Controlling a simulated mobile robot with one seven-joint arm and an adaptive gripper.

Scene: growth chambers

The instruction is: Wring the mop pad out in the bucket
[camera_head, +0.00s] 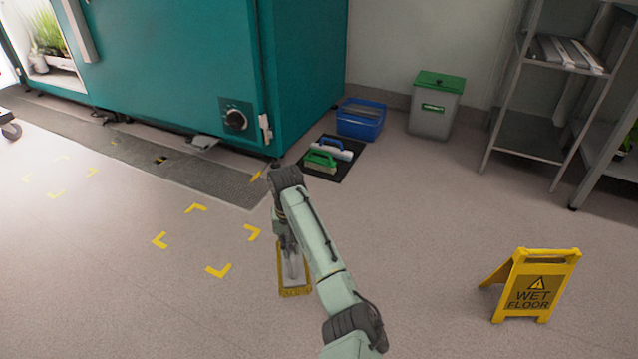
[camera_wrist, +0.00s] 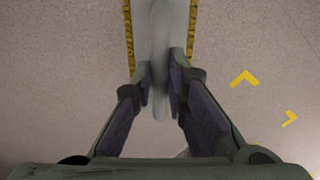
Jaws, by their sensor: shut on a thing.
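My gripper (camera_head: 288,243) is shut on the grey handle of the mop pad (camera_head: 295,291), which hangs below it over open floor in the head view. The pad has a grey back and a yellow fringed edge. In the wrist view the handle of the mop pad (camera_wrist: 160,40) lies between the two fingertips (camera_wrist: 160,82), with yellow edges on both sides. The blue bucket (camera_head: 358,130) stands on the floor farther back, right of the teal chamber, with a grey part in its top. The gripper and pad are well apart from it.
A dark mat (camera_head: 340,171) with a green brush (camera_head: 321,160) and a blue-handled tool (camera_head: 335,148) lies before the bucket. A grey bin with green lid (camera_head: 435,105), metal shelves (camera_head: 530,135) and a yellow wet floor sign (camera_head: 533,285) stand right. The teal chamber (camera_head: 180,60) stands left.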

